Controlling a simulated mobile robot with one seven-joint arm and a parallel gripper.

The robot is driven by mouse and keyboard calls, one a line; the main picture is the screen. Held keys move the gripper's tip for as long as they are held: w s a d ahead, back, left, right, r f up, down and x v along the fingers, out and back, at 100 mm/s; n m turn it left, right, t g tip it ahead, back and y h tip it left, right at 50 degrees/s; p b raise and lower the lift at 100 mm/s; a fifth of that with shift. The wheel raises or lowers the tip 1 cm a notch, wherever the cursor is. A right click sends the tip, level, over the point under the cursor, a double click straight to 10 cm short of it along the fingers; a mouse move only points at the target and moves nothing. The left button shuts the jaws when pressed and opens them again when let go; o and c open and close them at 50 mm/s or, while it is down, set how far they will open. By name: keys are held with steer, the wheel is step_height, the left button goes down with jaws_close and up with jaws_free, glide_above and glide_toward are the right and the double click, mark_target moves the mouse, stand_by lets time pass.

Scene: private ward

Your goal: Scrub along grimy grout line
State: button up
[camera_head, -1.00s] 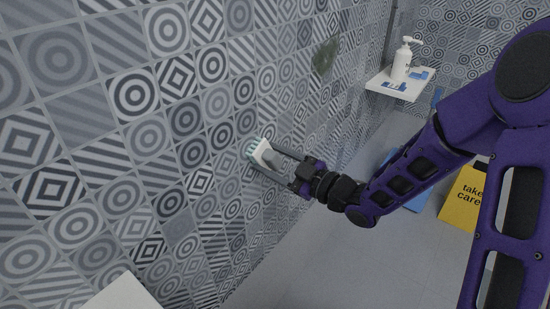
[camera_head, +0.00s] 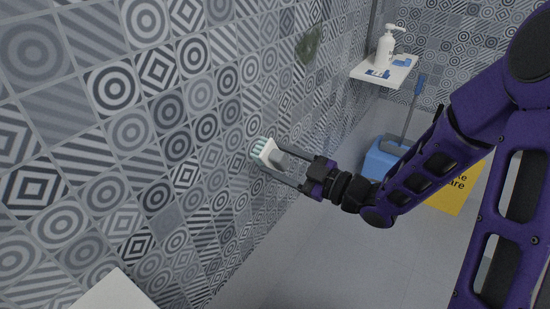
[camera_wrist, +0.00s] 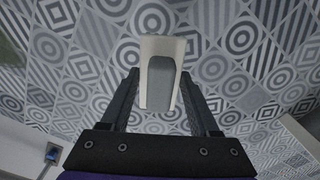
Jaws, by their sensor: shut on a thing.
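My gripper (camera_head: 285,168) is shut on a scrub brush (camera_head: 269,152) with a white body, a grey handle and pale teal bristles. In the head view the bristles face the patterned tile wall (camera_head: 160,110) and are at or very near it; I cannot tell whether they touch. In the wrist view the brush's white back and grey grip (camera_wrist: 161,82) sit between the two fingers. A dark greenish grime patch (camera_head: 308,45) shows on the wall, above and to the right of the brush. The grout lines near the bristles are partly hidden by the brush.
A white shelf (camera_head: 362,72) on the right holds a white pump bottle (camera_head: 386,45) and small blue items. Below it stand a blue dustpan-like item (camera_head: 383,158) with a long handle and a yellow sign (camera_head: 448,195). A white surface (camera_head: 115,292) is at lower left. Grey floor is open.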

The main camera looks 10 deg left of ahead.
mark_target(285, 163)
steer(key=shift+v, duration=1.5)
